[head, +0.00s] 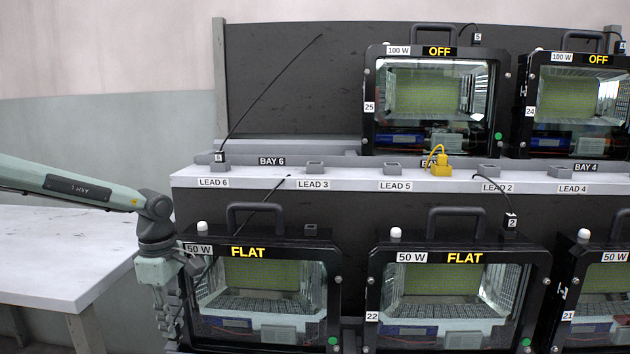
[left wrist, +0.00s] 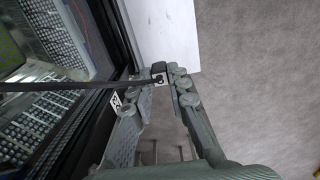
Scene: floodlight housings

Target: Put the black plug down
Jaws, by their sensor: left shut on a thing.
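My left gripper (head: 172,320) hangs at the left front of the lower left floodlight (head: 262,290), marked FLAT and 50 W. In the left wrist view this gripper (left wrist: 172,84) is shut on a black plug (left wrist: 158,69) with a white number label, and a dark cable runs off it to the left. The plug is held near the floodlight's frame, apart from any holder. In the head view I cannot make the held plug out behind the fingers. A black cable runs from the shelf near LEAD 3 down toward the gripper. My right gripper is not in view.
The shelf edge (head: 350,182) has labelled grey holders; those at LEAD 3 (head: 314,167) and LEAD 5 (head: 391,170) look empty. A yellow plug (head: 440,168) stands right of LEAD 5. Black plug 6 (head: 219,157) stands at LEAD 6. A white table (head: 70,250) is at left.

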